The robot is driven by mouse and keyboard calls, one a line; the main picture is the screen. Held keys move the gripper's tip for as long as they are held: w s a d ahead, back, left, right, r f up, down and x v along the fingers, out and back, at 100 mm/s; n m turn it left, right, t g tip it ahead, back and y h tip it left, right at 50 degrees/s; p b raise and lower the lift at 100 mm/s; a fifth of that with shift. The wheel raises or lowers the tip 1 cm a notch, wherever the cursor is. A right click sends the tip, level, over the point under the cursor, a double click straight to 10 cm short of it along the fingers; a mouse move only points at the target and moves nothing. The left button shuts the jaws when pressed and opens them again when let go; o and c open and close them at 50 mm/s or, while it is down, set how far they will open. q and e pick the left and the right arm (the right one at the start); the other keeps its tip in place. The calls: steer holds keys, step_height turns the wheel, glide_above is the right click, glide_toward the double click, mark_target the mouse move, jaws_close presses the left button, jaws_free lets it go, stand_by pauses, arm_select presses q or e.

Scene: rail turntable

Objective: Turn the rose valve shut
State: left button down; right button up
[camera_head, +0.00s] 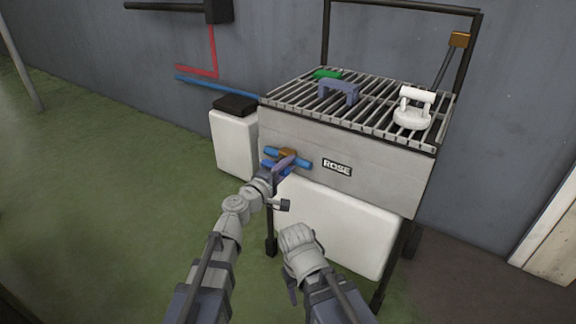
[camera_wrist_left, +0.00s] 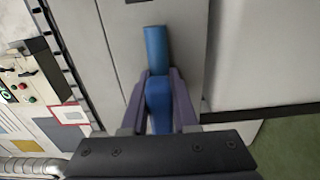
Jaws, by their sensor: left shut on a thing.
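The rose valve (camera_head: 303,160) is on the front of the grey metal stand, left of a plate reading ROSE (camera_head: 337,167). It shows blue bar-like parts and an orange-brown piece. My left gripper (camera_head: 284,164) is at the valve, with its purple fingers shut on the blue handle. In the left wrist view the fingers (camera_wrist_left: 160,100) lie on both sides of the blue handle (camera_wrist_left: 157,48). The gripper hides part of the valve, so I cannot tell the handle's exact turn.
The stand's slatted top (camera_head: 350,104) carries a purple-grey bracket (camera_head: 340,88), a green piece (camera_head: 327,74) and a white fitting (camera_head: 412,108). White tanks sit below (camera_head: 340,225) and at the left (camera_head: 236,145). Green floor is free at the left.

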stand_by(0.4)
arm_select(q)
steer(key=c, duration=0.7)
jaws_free()
steer(key=v, duration=0.7)
steer(key=shift+s+a, duration=0.25)
steer(key=shift+s, duration=0.05)
steer(key=shift+s, duration=0.1)
